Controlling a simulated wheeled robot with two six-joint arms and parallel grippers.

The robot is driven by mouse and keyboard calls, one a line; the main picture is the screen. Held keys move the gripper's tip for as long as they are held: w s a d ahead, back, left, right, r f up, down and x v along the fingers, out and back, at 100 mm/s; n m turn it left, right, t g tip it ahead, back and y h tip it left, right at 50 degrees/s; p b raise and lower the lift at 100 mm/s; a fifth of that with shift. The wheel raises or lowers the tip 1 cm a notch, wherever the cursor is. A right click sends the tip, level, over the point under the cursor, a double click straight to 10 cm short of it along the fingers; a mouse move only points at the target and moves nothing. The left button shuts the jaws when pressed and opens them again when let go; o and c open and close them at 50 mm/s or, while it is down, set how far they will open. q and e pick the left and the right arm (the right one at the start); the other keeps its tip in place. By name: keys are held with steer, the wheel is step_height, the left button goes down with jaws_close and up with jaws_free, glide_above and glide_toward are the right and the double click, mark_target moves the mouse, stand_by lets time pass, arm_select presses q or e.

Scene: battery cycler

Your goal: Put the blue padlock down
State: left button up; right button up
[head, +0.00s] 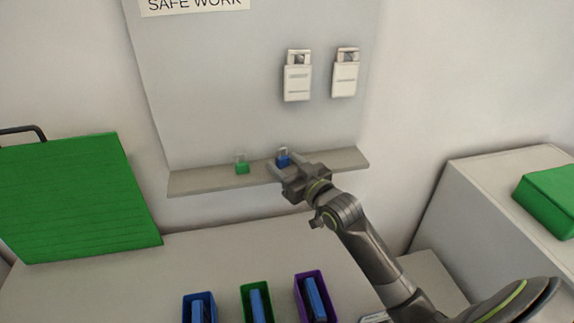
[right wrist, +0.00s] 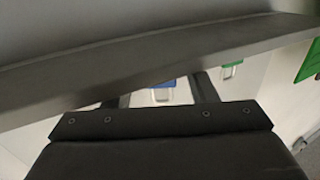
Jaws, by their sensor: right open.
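The blue padlock (head: 283,159) is upright on the narrow grey shelf (head: 200,182) under the board, its shackle upward. My right gripper (head: 285,163) is open at the shelf, with a finger on either side of the blue padlock. In the right wrist view the blue padlock (right wrist: 162,86) shows between the two spread fingers (right wrist: 162,92), partly hidden by the shelf edge. I cannot tell whether a finger touches it. My left gripper is not in view.
A green padlock (head: 241,167) stands on the shelf to the left. Blue, green and purple bins (head: 312,297) are on the bench below. A large green case (head: 75,200) stands at left.

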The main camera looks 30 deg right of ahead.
steer(key=shift+r, duration=0.1)
steer(key=shift+s, duration=0.15)
steer(key=s+d+b, duration=0.1)
steer(key=s, duration=1)
steer(key=shift+s+d, duration=0.3)
steer(key=shift+d, duration=0.05)
